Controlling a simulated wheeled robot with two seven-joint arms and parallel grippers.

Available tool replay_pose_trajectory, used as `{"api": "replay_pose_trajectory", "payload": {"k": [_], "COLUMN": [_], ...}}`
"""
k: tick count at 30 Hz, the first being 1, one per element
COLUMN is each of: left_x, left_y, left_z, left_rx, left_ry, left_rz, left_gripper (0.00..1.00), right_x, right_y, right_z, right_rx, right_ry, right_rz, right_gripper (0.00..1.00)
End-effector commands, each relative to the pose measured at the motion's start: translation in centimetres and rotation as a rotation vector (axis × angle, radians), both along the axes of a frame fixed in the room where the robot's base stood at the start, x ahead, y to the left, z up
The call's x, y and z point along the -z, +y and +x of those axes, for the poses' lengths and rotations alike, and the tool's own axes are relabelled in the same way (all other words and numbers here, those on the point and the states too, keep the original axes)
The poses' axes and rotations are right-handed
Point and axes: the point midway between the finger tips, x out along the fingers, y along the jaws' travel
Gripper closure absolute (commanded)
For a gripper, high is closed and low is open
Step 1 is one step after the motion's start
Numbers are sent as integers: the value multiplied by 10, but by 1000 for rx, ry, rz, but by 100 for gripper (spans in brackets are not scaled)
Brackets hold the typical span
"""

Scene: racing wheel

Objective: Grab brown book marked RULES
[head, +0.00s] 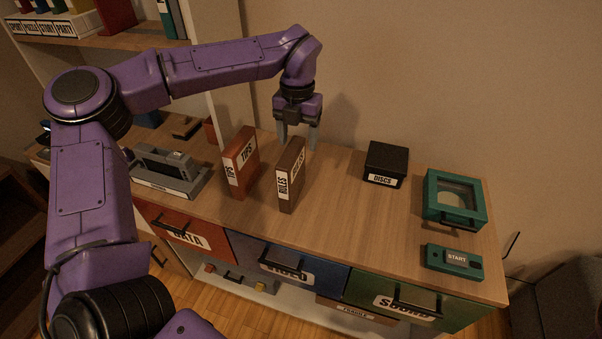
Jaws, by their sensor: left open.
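The brown book marked RULES (291,177) stands upright on the wooden cabinet top, its labelled spine facing the front. My left gripper (297,140) points down at the back upper part of this book. Its fingers are open; one finger shows left of the book's top and the other shows behind its right side. I cannot tell whether the fingers touch the book. My right gripper is not in view.
An orange-brown book marked TIPS (241,162) stands just left. A grey device (165,173) lies farther left. A black DISCS box (386,164), a teal box (454,200) and a teal START box (453,261) stand right. The cabinet top (340,215) is clear between.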

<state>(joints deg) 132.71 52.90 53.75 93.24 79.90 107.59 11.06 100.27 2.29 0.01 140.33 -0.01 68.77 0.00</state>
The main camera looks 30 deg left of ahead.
Motion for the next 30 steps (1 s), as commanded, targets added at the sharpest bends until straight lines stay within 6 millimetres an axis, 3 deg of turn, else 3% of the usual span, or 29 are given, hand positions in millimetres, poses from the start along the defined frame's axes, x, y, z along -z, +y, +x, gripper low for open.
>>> {"api": "replay_pose_trajectory", "payload": {"k": [3, 16, 24, 25, 26, 30], "left_x": [23, 87, 95, 95, 95, 95], "left_y": [4, 12, 11, 11, 11, 11], "left_z": [-3, -6, -5, -5, -5, -5], "left_rx": [-6, -5, -3, -3, -3, -2], "left_ry": [6, 6, 0, 0, 0, 1], "left_rz": [0, 2, 2, 2, 2, 3], "left_gripper": [34, 34, 34, 37, 47, 93], "right_x": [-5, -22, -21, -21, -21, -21], "right_y": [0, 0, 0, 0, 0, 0], "right_z": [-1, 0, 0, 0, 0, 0], "right_rx": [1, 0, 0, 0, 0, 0], "right_ry": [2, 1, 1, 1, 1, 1], "right_rz": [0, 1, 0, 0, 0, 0], "right_gripper": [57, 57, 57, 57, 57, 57]}}
